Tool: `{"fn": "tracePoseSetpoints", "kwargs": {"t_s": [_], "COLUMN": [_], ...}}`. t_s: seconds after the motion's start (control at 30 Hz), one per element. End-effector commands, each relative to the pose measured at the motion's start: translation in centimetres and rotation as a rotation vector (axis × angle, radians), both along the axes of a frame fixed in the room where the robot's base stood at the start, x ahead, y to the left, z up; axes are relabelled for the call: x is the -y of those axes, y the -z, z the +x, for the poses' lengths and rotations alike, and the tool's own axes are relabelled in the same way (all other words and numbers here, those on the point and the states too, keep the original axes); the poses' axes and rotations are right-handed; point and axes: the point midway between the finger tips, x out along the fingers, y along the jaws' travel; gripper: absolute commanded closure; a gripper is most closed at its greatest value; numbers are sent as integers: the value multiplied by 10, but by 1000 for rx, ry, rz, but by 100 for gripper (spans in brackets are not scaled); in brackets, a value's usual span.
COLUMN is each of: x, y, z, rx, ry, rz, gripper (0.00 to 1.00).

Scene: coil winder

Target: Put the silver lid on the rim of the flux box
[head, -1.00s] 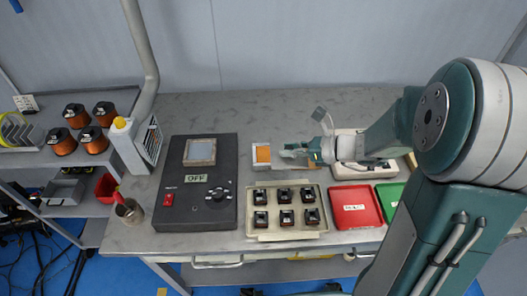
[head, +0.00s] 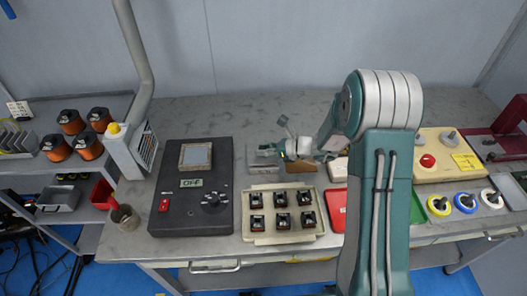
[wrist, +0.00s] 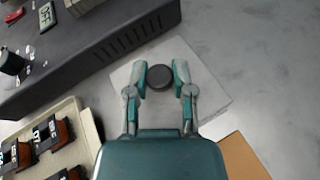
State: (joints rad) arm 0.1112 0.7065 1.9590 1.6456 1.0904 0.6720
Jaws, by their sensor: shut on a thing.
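The silver lid (wrist: 208,92) is a flat grey square with a round dark knob (wrist: 159,77). My gripper (wrist: 160,78) is shut on the knob, with one finger on each side of it. In the head view, my gripper (head: 270,151) is over the spot of the flux box (head: 260,171), between the black console and the wall side of the part tray. The lid covers the box from above, and its orange inside no longer shows. I cannot tell whether the lid touches the rim or hangs just above it.
The black console (head: 216,218) stands close on the left. The cream tray (head: 266,237) with several dark parts lies just in front. A brown flat piece (head: 304,168) lies to the right, also at the lower right of the wrist view (wrist: 243,157). Bare table lies behind.

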Motion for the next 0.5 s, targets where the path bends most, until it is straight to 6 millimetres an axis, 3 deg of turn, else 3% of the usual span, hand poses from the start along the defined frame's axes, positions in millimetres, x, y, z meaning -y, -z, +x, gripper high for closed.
{"fn": "tracePoseSetpoints", "kwargs": {"t_s": [0.1, 0.37, 0.4, 0.43, 0.5], "x": [0, 0, 0, 0, 0], "y": [13, 13, 13, 13, 13], "z": [0, 0, 0, 0, 0], "rx": [0, 1, 1, 1, 1], "ry": [0, 0, 0, 0, 0], "rz": [1, 1, 0, 0, 1], "gripper": [100, 100, 51, 38, 35]}}
